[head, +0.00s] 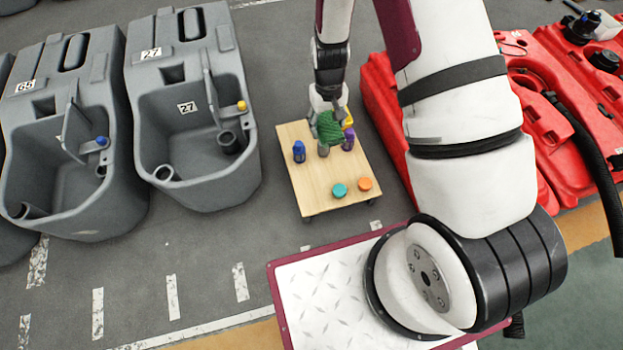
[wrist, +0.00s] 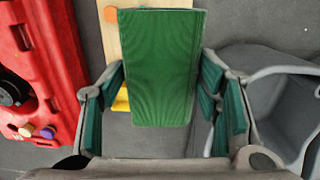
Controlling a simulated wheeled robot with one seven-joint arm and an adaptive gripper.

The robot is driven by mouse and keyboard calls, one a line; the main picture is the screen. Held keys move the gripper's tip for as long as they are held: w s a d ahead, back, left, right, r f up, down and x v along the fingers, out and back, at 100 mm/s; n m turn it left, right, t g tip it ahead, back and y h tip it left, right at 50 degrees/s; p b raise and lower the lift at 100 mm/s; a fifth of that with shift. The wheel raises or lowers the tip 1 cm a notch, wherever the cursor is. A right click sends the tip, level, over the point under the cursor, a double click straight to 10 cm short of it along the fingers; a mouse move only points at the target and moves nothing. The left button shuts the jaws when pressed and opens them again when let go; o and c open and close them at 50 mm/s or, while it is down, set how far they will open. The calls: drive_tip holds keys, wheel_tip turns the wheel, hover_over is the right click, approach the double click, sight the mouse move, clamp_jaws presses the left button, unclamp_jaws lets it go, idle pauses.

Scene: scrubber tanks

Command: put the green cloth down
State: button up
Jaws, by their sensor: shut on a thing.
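The green cloth (head: 329,127) is held by my gripper (head: 328,114) over the far part of a small wooden-topped cart (head: 308,192). In the wrist view the cloth (wrist: 158,65) looks like a flat rectangular green piece between my gripper's fingers (wrist: 160,100). The gripper is shut on it. Whether the cloth's lower edge touches anything on the cart is unclear. The cloth hides part of the cart top in the wrist view.
A blue bottle (head: 299,152), a purple bottle (head: 347,140) and a yellow item (head: 348,122) stand near the cloth. Teal (head: 340,190) and orange (head: 365,184) discs lie at the near edge. Grey tanks (head: 190,110) stand left, red tanks (head: 380,95) right. The cart's left-near part is clear.

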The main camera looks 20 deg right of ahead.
drive_tip(key=s+f+b, duration=0.1)
drive_tip(key=f+b, duration=0.5)
drive_tip(key=f, duration=0.7)
drive_tip(key=s+f+b, duration=0.2)
drive_tip(key=f+b, duration=0.4)
drive_tip(key=f, duration=0.8)
drive_tip(key=s+f+b, duration=0.2)
drive_tip(key=f+b, duration=0.4)
drive_tip(key=f, duration=0.8)
drive_tip(key=shift+s+a+f, duration=0.15)
drive_tip(key=shift+a+f, duration=0.1)
drive_tip(key=shift+a, duration=0.15)
drive_tip(key=shift+f, duration=0.25)
drive_tip(key=b, duration=0.6)
hover_over(313, 178)
drive_tip(key=shift+s+f, duration=0.1)
drive_tip(key=shift+f, duration=0.6)
drive_tip(key=shift+w+f+b, duration=0.2)
drive_tip(key=shift+f+b, duration=0.1)
wheel_tip(313, 178, down, 3)
drive_tip(key=shift+b, duration=0.95)
